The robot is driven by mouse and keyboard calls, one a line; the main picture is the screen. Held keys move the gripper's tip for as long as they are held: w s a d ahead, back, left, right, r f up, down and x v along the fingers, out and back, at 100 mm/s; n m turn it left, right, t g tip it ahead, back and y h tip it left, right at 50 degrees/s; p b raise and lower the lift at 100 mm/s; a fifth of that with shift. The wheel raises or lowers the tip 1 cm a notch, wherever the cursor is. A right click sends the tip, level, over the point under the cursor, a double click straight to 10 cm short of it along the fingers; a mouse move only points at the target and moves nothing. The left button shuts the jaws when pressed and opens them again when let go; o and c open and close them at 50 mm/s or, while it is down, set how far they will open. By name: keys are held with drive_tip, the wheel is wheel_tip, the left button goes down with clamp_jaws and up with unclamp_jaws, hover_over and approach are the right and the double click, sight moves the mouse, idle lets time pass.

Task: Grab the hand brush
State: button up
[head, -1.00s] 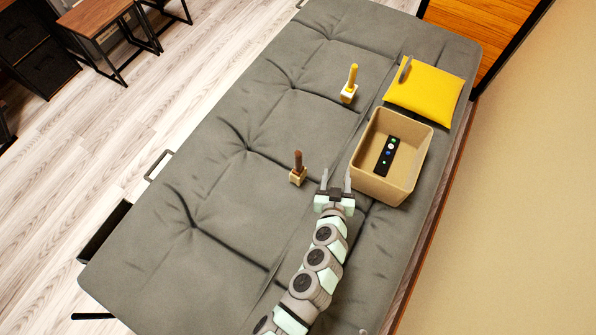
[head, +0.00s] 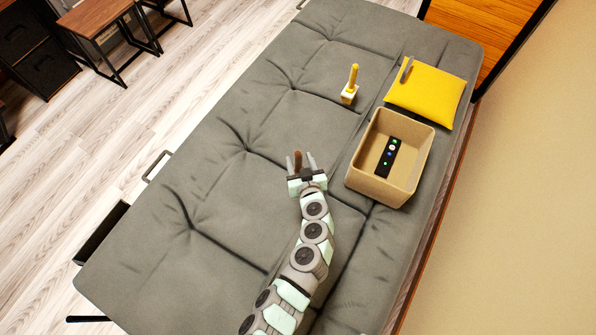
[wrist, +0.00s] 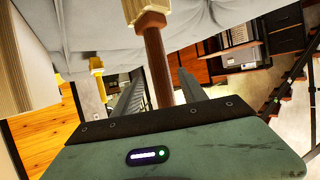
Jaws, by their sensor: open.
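A hand brush with a brown handle (head: 297,158) stands upright on the grey mattress, its pale block base mostly hidden behind my gripper in the head view. My gripper (head: 301,165) is open, with its fingers on either side of that handle. In the wrist view the brown handle (wrist: 157,60) runs between the two fingers, with its pale base (wrist: 145,12) at the top of the picture. I cannot tell whether either finger touches it. A similar brush with a yellow handle (head: 353,77) stands farther back; it also shows in the wrist view (wrist: 97,64).
A tan open box (head: 366,183) stands to the right of my gripper, holding a dark remote (head: 387,158). A yellow cushion (head: 428,94) with a grey object (head: 407,69) on it lies behind the box. The mattress (head: 235,130) left of the gripper is clear.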

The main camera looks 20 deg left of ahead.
drive_tip(key=x, duration=0.4)
drive_tip(key=shift+a+b, duration=0.15)
drive_tip(key=shift+b, duration=0.25)
drive_tip(key=shift+s, duration=0.15)
drive_tip(key=shift+c, duration=0.5)
clamp_jaws()
idle(0.3)
